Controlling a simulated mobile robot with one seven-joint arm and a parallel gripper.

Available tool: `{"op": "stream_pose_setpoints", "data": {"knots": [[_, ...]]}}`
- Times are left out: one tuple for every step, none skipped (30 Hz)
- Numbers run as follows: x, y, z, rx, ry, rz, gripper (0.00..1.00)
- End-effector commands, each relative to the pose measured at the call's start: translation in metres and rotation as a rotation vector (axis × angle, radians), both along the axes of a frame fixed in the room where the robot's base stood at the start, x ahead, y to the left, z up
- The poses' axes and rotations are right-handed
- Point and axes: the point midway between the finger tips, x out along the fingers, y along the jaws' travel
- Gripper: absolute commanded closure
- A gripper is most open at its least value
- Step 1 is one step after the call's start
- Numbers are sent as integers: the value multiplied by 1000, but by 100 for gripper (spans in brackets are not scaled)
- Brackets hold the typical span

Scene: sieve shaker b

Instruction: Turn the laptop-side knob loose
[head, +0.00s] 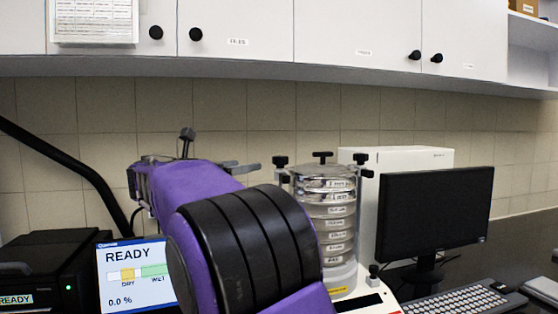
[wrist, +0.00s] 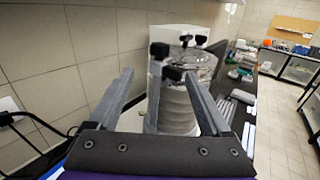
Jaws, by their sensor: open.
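The sieve shaker holds a clear, labelled sieve stack (head: 337,225) with a lid and black clamp knobs. In the head view one knob (head: 280,162) is at the left, one (head: 322,156) at the top middle and one (head: 362,159) at the right. No laptop is clearly visible, so I cannot tell which knob is the laptop-side one. My gripper (wrist: 158,74) is open and empty, its fingers pointing toward the stack. My purple arm hides part of the stack's left side in the head view.
A monitor (head: 435,212) and keyboard (head: 465,300) stand right of the stack, with a white box (head: 410,158) behind. A READY display (head: 135,272) and a black device (head: 45,270) are at the left. Wall cabinets (head: 340,35) hang above, and the tiled wall is close behind.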

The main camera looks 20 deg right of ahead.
Motion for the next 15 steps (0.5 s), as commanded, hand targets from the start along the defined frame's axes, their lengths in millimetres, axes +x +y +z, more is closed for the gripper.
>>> {"op": "stream_pose_setpoints", "data": {"knots": [[5,-9,0,0,0,-4,18],[8,-14,0,0,0,-5,18],[14,-21,0,0,0,-4,18],[17,-26,0,0,0,-5,18],[21,-32,0,1,1,-5,18],[26,-39,0,1,-1,-5,18],[30,-44,0,1,-1,-5,18],[35,-50,0,1,0,-4,18],[40,-57,0,1,0,-5,18],[43,-62,0,2,-1,-4,18],[47,-68,0,2,-1,-5,18],[53,-75,0,1,0,-5,18],[56,-80,0,2,0,-4,18],[60,-85,0,1,0,-4,18],[65,-92,0,2,0,-4,18]]}}
